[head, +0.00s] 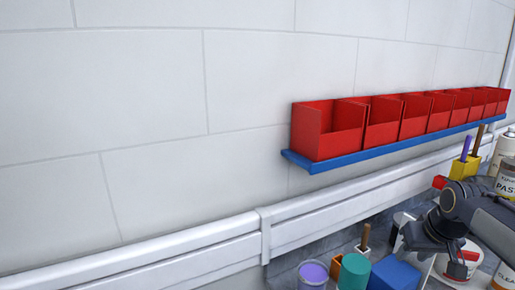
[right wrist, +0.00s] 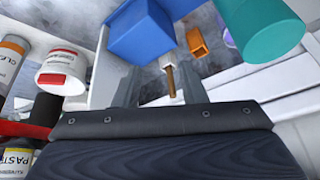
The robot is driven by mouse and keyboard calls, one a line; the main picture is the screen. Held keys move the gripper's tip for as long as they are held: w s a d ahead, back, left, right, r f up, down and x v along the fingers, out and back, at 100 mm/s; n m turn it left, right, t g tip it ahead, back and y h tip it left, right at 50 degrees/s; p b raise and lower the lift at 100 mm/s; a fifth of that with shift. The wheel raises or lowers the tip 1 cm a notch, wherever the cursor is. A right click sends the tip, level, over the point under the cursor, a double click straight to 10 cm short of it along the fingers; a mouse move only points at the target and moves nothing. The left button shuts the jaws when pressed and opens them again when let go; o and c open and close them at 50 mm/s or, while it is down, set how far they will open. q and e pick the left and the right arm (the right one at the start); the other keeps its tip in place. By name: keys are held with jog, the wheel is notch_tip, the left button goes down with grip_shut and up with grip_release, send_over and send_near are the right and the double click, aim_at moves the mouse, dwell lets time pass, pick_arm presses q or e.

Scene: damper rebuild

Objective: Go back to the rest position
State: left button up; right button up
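My right gripper (head: 420,238) is at the lower right of the head view, above the cluttered bench and beside a white tub (head: 455,262). In the right wrist view its two fingers (right wrist: 160,88) stand apart with nothing held between them. A brown handle in a small white holder (right wrist: 172,72) shows beyond the gap between the fingers. My left gripper is in neither view.
A blue box (head: 394,274), a teal cylinder (head: 354,272) and a purple-topped container (head: 312,273) stand on the bench. Red bins (head: 328,130) line a blue wall shelf (head: 350,158). A yellow holder (head: 463,168) and a paste jar (head: 507,178) are close to my right arm.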

jog(key=s+a+f+y, duration=0.2)
jog(key=s+a+f, duration=0.2)
jog(key=s+a, duration=0.5)
jog(key=s+a+f+y, duration=0.2)
jog(key=s+a+f, duration=0.2)
jog(key=s+a, duration=0.6)
jog(key=shift+s+a+n+t, duration=0.15)
jog(key=shift+s+n+t, duration=0.2)
jog(key=shift+s, duration=0.75)
